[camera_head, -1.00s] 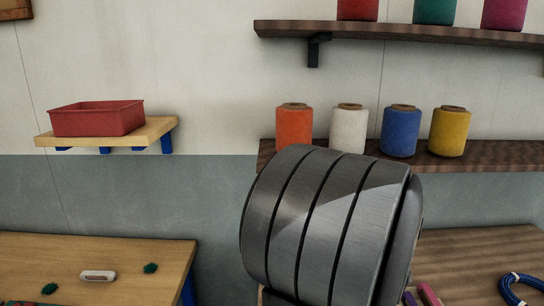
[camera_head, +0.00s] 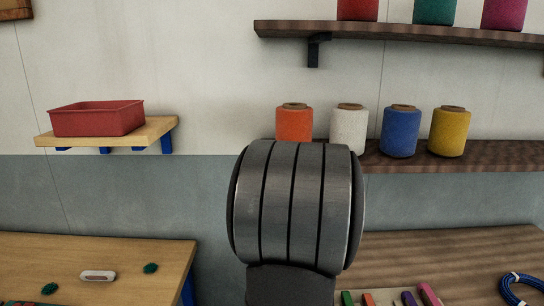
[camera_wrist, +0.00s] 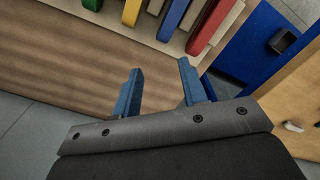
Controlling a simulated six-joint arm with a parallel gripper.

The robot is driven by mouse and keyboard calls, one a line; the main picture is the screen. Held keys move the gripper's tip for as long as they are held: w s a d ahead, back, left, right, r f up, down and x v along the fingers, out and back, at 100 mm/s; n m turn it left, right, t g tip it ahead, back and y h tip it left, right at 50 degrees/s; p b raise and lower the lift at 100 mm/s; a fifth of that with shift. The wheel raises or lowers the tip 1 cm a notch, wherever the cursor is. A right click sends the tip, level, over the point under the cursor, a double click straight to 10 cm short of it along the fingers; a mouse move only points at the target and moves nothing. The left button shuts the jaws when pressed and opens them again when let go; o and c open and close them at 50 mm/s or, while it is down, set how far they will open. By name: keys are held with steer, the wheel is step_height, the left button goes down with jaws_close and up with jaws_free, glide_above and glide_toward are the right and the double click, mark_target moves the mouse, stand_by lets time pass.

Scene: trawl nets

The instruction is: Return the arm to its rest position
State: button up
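A ribbed grey metal part of my own arm (camera_head: 296,210) stands in the lower middle of the head view. My gripper (camera_wrist: 160,80) shows in the wrist view with two blue fingers spread apart. Nothing lies between the fingers. Beyond them is the brown wooden front of a bench (camera_wrist: 90,60), and they look clear of it. The gripper is not visible in the head view.
Yarn spools (camera_head: 400,130) sit on a wall shelf; a red bin (camera_head: 97,118) sits on the left shelf. A blue rope coil (camera_head: 522,290) lies at right.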

steer(key=w+a+f+n, duration=0.1)
steer(key=w+a+n, duration=0.1)
steer(key=a, duration=1)
steer(key=shift+w+a+n, duration=0.25)
steer(key=shift+w+n, duration=0.15)
steer(key=shift+n, duration=0.2)
